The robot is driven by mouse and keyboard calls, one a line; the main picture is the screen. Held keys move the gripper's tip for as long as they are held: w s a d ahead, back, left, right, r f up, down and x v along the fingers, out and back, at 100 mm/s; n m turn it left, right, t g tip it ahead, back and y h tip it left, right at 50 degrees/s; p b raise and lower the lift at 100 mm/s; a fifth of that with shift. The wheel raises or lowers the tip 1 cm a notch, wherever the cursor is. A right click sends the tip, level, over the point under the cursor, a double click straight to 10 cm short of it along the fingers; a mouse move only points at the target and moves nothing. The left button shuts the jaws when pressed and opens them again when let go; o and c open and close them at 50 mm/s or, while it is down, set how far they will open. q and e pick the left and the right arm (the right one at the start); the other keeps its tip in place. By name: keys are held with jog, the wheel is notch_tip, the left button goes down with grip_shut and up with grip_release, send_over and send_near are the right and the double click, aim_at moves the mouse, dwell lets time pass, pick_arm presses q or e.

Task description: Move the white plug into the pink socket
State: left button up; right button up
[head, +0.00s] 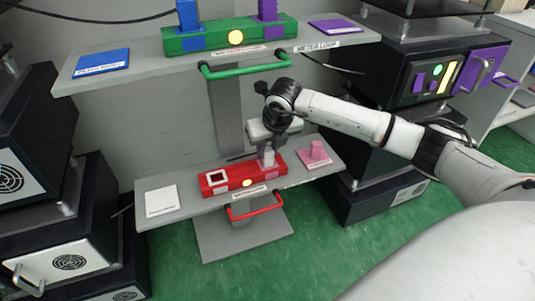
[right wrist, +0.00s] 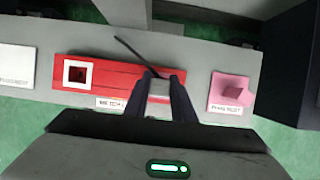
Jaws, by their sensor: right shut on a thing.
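My right gripper (head: 267,143) points down over the right end of the red fixture (head: 236,183). It is shut on the white plug (head: 267,158), which is upright at the pink socket (head: 271,174). In the right wrist view, the white plug (right wrist: 158,90) sits between the two dark fingers. The fingers and plug hide most of the pink socket, so I cannot tell how deep the plug sits. The white-framed socket (head: 218,178) at the fixture's left end is empty. My left gripper is not in view.
A pink plug (head: 317,149) stands on a pink rest plate to the right. A white rest plate (head: 162,200) to the left is bare. A red handle (head: 255,210) juts out in front. The upper shelf carries a green fixture (head: 215,40) with blue and purple plugs.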

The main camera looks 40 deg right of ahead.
jog(key=shift+f, duration=0.3)
jog(key=o, duration=1.1)
jog(key=shift+c, duration=0.2)
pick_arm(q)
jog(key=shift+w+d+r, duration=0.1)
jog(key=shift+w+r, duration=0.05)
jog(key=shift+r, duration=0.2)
pick_arm(e)
jog(key=shift+r, duration=0.1)
